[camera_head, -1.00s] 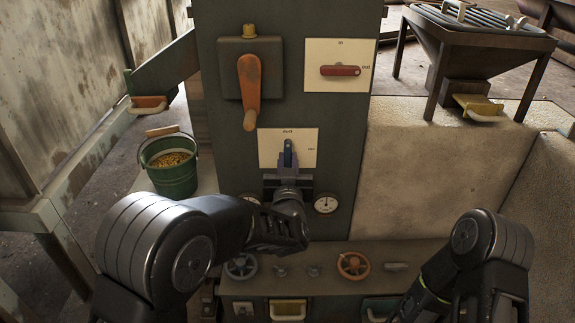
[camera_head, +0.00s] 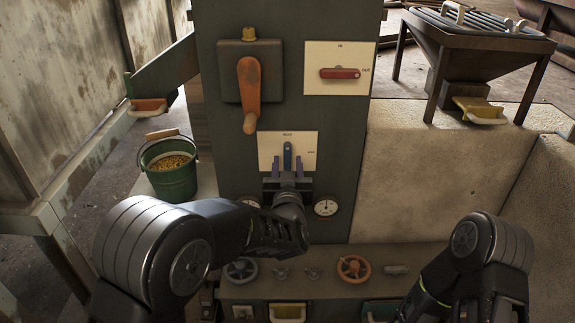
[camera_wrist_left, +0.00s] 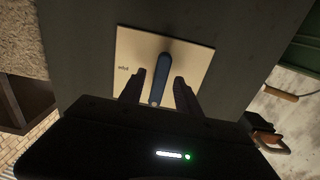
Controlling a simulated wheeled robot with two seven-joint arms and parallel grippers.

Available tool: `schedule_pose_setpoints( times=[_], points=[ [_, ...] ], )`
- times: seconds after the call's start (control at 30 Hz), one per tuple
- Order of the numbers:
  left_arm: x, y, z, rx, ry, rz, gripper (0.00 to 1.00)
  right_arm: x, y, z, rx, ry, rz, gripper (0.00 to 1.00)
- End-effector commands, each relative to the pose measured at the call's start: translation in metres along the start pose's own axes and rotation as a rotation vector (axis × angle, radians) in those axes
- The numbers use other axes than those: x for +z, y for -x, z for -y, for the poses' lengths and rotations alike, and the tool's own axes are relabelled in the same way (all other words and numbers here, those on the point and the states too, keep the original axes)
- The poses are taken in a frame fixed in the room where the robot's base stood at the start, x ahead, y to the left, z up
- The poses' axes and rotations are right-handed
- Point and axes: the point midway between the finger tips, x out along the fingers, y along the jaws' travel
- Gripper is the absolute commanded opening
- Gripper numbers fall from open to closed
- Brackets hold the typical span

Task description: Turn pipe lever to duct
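The blue pipe lever (camera_head: 288,156) stands upright on a cream plate (camera_head: 306,143) on the dark panel. The plate has small lettering at its top and at its right, too small to read surely. My left gripper (camera_head: 288,170) is just in front of and below the lever, its two fingers apart on either side of it. In the left wrist view the lever (camera_wrist_left: 161,78) lies between the open fingers (camera_wrist_left: 158,88), with gaps visible beside it. My right arm shows at the lower right, but its gripper is out of view.
Above are an orange crank handle (camera_head: 249,95) and a red lever (camera_head: 340,73) on another cream plate. Two gauges flank my left gripper, the right gauge (camera_head: 326,208) being clear. Handwheels, including an orange one (camera_head: 353,268), sit below. A green bucket (camera_head: 172,175) stands left.

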Motion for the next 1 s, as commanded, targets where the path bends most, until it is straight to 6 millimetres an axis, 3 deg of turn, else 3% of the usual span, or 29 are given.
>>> schedule_pose_setpoints(
  times=[0.17, 0.6, 1.0],
  points=[
    [-0.002, 0.011, -0.001, 0.001, 0.001, 0.001, 0.40, 0.000, 0.004, 0.001, 0.000, 0.000, 0.002, 0.36],
    [-0.001, 0.074, 0.000, 0.001, 0.000, 0.001, 0.40, 0.002, 0.021, 0.006, 0.000, 0.001, 0.010, 0.36],
    [0.001, 0.078, 0.000, 0.000, 0.000, 0.001, 0.40, 0.002, 0.021, 0.006, 0.000, 0.001, 0.011, 0.36]
  ],
)
